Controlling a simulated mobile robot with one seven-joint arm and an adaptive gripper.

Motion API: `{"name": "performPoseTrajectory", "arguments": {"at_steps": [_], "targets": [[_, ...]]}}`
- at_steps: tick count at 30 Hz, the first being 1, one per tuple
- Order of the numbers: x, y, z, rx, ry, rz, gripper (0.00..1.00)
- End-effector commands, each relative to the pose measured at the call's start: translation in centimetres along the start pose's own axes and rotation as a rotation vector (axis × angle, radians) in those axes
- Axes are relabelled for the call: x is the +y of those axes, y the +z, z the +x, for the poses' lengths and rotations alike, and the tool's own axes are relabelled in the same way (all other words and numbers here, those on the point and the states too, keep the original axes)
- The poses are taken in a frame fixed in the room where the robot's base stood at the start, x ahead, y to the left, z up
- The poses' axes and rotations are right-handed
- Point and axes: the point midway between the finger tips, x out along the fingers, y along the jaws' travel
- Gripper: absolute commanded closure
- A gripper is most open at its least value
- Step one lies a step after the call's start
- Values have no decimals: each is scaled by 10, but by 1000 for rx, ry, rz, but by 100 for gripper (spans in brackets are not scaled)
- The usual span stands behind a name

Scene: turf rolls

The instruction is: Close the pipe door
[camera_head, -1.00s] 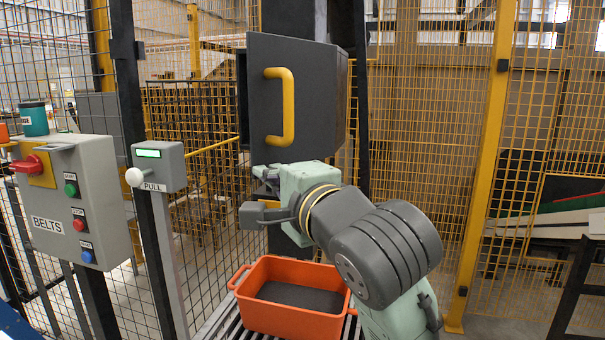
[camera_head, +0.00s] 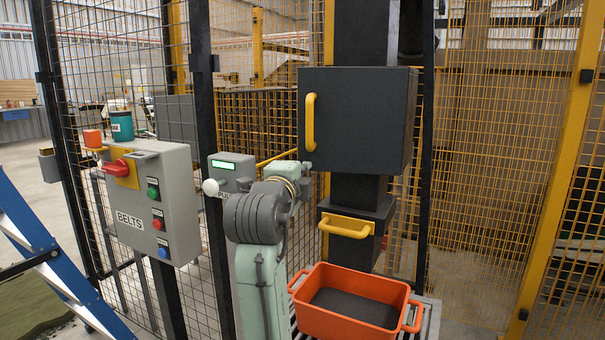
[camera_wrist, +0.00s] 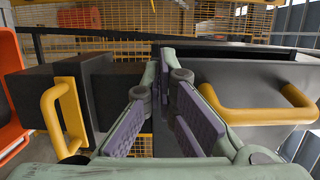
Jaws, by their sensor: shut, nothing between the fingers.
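The pipe door is a dark grey panel (camera_head: 358,120) with a vertical yellow handle (camera_head: 310,122) near its left edge, on a box high on the dark column. In the wrist view the dark door body (camera_wrist: 240,85) and its yellow handle (camera_wrist: 265,112) are at the right. A dark slot runs behind the handle panel there; I cannot tell if the door is fully closed. My gripper (camera_head: 301,172) is at the door's lower left corner, below the handle. In the wrist view my gripper (camera_wrist: 164,62) has its fingers together, empty, beside the door body; contact is unclear.
A smaller dark box with a yellow handle (camera_head: 346,226) sits below the door. An orange crate (camera_head: 350,312) stands on rollers under it. A grey BELTS control box (camera_head: 165,205) and a PULL post (camera_head: 232,166) are at the left. Mesh fencing surrounds the area.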

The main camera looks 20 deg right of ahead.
Motion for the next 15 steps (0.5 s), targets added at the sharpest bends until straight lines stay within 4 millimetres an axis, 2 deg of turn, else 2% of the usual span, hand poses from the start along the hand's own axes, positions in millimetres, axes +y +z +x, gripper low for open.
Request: {"name": "performPoseTrajectory", "arguments": {"at_steps": [6, 15], "targets": [[0, 3, 30, 122, 2, 2, 100], [0, 2, 50, 120, 0, 3, 100]]}}
